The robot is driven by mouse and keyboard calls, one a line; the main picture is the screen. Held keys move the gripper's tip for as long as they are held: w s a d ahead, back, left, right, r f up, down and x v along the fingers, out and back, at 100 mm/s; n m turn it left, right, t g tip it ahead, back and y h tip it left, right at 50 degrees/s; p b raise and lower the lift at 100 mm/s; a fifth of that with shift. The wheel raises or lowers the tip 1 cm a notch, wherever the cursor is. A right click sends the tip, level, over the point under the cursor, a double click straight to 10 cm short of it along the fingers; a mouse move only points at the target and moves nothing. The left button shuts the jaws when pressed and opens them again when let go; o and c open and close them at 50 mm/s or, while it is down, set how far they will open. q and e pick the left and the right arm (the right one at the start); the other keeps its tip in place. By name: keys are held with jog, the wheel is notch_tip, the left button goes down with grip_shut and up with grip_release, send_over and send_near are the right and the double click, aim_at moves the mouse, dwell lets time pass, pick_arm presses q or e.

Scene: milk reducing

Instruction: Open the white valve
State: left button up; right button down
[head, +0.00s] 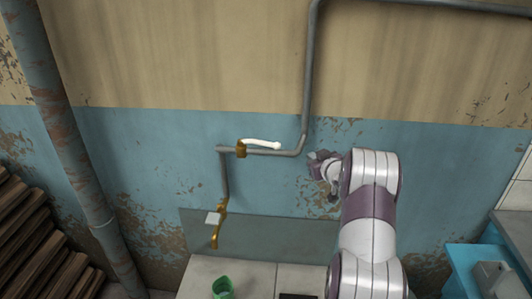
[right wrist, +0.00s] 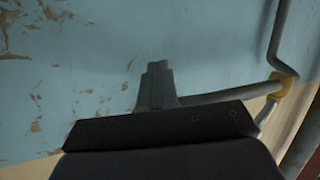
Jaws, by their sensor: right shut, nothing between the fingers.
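The white valve is a long white lever handle (head: 262,143) on a brass body (head: 241,149), set on a grey horizontal pipe on the wall. The lever lies nearly along the pipe, pointing right. In the right wrist view the brass body (right wrist: 281,84) and part of the white lever (right wrist: 267,111) show at the right edge. My right gripper (head: 318,168) is to the right of the lever's tip, apart from it. Its fingers (right wrist: 157,68) are shut together and empty. My left gripper is not in view.
The grey pipe (head: 307,85) rises just right of the lever, between it and my gripper. Below hangs a brass tap (head: 216,236) with a pale square handle. A green cup (head: 222,287) stands under it. A blue cabinet (head: 462,268) is at lower right.

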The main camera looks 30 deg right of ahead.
jog(key=s+a+f+m+g, duration=0.3)
jog(key=s+a+f+g, duration=0.15)
jog(key=a, duration=0.35)
jog(key=s+a+f+m+g, duration=0.25)
jog(key=s+a+f, duration=0.2)
jog(key=a, duration=0.25)
jog(key=w+a+r+m+t+h+p, duration=0.25)
jog(key=w+a+r+m+t, duration=0.35)
jog(key=w+a+m, duration=0.3)
jog(key=s+a+r+m+h+p, duration=0.25)
jog(key=s+r+m+h, duration=0.35)
jog(key=m+h, duration=0.55)
jog(key=w+d+r+p, duration=0.1)
jog(key=w+d, duration=0.2)
jog(key=w+d+r+m+y+p, duration=0.1)
jog(key=w+d, duration=0.2)
jog(key=w+d+m+p, duration=0.1)
jog(key=w+d, duration=0.1)
jog(key=d, duration=0.1)
jog(key=shift+w+d+r+y+p, duration=0.3)
jog(key=shift+w+r, duration=0.1)
jog(key=shift+w, duration=0.1)
